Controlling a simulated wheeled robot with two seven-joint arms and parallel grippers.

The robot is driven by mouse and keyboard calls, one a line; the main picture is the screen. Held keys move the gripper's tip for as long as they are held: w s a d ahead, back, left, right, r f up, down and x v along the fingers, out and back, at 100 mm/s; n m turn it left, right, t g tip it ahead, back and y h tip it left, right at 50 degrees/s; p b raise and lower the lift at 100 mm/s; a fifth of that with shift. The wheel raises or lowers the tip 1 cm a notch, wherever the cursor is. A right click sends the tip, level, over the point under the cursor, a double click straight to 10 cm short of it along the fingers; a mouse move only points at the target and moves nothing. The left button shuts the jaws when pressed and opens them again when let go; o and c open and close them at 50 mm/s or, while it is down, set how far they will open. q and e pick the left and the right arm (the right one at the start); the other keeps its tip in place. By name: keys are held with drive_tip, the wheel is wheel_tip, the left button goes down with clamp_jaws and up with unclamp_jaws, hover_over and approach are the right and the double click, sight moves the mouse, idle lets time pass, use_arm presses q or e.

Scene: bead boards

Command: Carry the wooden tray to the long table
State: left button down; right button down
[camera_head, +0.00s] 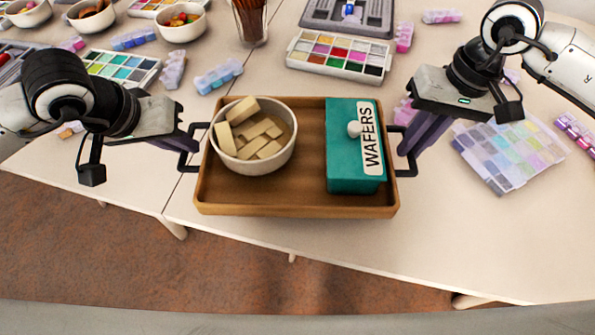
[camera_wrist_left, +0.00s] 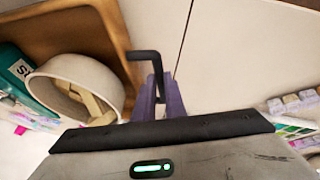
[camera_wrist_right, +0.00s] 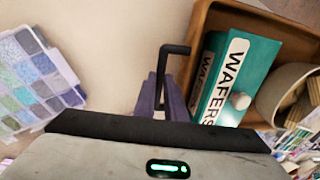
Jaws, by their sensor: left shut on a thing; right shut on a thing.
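The wooden tray (camera_head: 298,209) is in the middle of the head view, over the front part of a pale table; I cannot tell whether it touches the tabletop. It holds a white bowl (camera_head: 226,166) of pale wafer blocks (camera_head: 246,107) on the left and a teal box (camera_head: 341,150) labelled WAFERS on the right. My left gripper (camera_head: 191,148) is shut on the tray's black left handle (camera_wrist_left: 146,55). My right gripper (camera_head: 404,152) is shut on the black right handle (camera_wrist_right: 174,49). The tray looks about level. The fingers partly hide both handles.
Paint palettes (camera_head: 339,56), bead boxes (camera_head: 218,76), small bowls (camera_head: 180,30) and a cup of sticks (camera_head: 250,20) stand behind the tray. A bead board (camera_head: 508,150) lies at right. The table (camera_head: 330,245) is clear in front of the tray; brown floor (camera_head: 90,250) lies beyond its edge.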

use_arm(q)
drive_tip(key=shift+f, duration=0.1)
use_arm(e)
drive_tip(key=shift+f, duration=0.15)
